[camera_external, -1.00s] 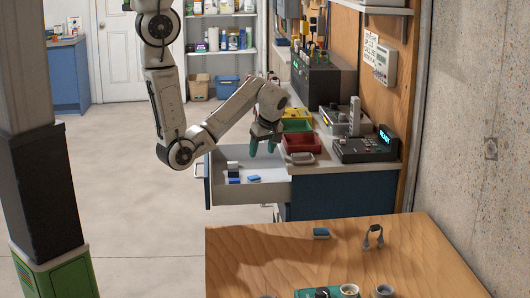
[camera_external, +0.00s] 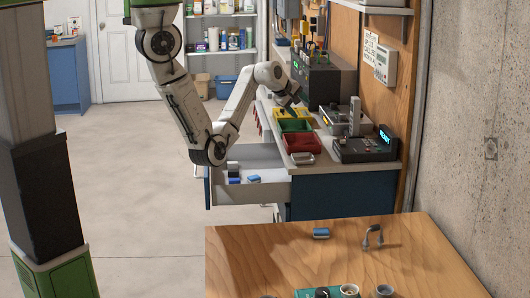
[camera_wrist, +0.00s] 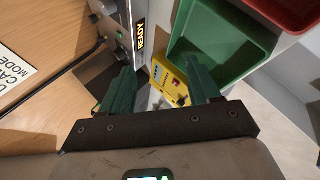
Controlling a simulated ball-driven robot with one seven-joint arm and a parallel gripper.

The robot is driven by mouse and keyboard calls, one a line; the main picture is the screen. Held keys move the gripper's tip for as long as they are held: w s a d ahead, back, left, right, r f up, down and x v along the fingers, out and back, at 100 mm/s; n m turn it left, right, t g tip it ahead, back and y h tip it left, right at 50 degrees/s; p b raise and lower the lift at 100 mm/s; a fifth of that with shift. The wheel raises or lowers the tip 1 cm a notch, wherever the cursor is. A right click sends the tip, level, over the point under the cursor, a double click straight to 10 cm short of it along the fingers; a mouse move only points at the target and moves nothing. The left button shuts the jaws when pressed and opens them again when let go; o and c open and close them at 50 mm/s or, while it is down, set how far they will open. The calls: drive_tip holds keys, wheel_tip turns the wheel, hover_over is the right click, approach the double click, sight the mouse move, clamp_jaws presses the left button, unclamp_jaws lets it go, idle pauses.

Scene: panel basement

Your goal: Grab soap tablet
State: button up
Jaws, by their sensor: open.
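I cannot clearly make out a soap tablet. Small blue and white blocks lie in the open drawer (camera_external: 215,190), one of them a flat blue block (camera_external: 254,179). Another blue block (camera_external: 321,233) lies on the wooden table. My gripper (camera_external: 292,108) is over the workbench near the bins, away from these blocks. In the wrist view its green fingers (camera_wrist: 160,76) are apart, with a yellow device (camera_wrist: 170,82) with a red button showing between them. I see nothing held.
A green bin (camera_external: 294,126) and a red bin (camera_external: 301,143) stand on the bench by a grey dish (camera_external: 302,158). A dark device with a lit display (camera_external: 366,147) is at right. The wooden table (camera_external: 260,260) carries a grey clamp-like piece (camera_external: 373,237). The floor at left is clear.

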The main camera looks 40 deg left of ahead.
drive_tip(key=w+d+r+m+t+h+b, duration=0.2)
drive_tip(key=d+r+t+h, duration=0.1)
drive_tip(key=d+r, duration=0.5)
drive_tip(key=w+d+r+m+t+h+b, duration=0.1)
drive_tip(key=d+r+t+h+b, duration=0.25)
drive_tip(key=d, duration=0.65)
drive_tip(key=s+d+r+n+t+y+b, duration=0.1)
drive_tip(key=s+d+r+n+t+y, duration=0.15)
drive_tip(key=d+r+n+t, duration=0.35)
drive_tip(key=s+d+r+n+t+y+b, duration=0.1)
drive_tip(key=s+d+r+n+t+b, duration=0.2)
drive_tip(key=r, duration=0.5)
drive_tip(key=s+d+f+n+g+y+b, duration=0.2)
drive_tip(key=s+f+n+g+y, duration=0.2)
drive_tip(key=f+n, duration=0.25)
drive_tip(key=s+d+f+n+g+y+b, duration=0.1)
drive_tip(key=s+d+f+n+g+y, duration=0.3)
drive_tip(key=f, duration=0.4)
drive_tip(key=m+g+h+p, duration=0.4)
drive_tip(key=m+g+p, duration=0.1)
drive_tip(key=g, duration=1.2)
hover_over(321, 230)
wheel_tip(321, 230, down, 21)
drive_tip(key=shift+r, duration=0.2)
drive_tip(key=shift+f+p, duration=0.45)
drive_tip(key=shift+f, duration=2.45)
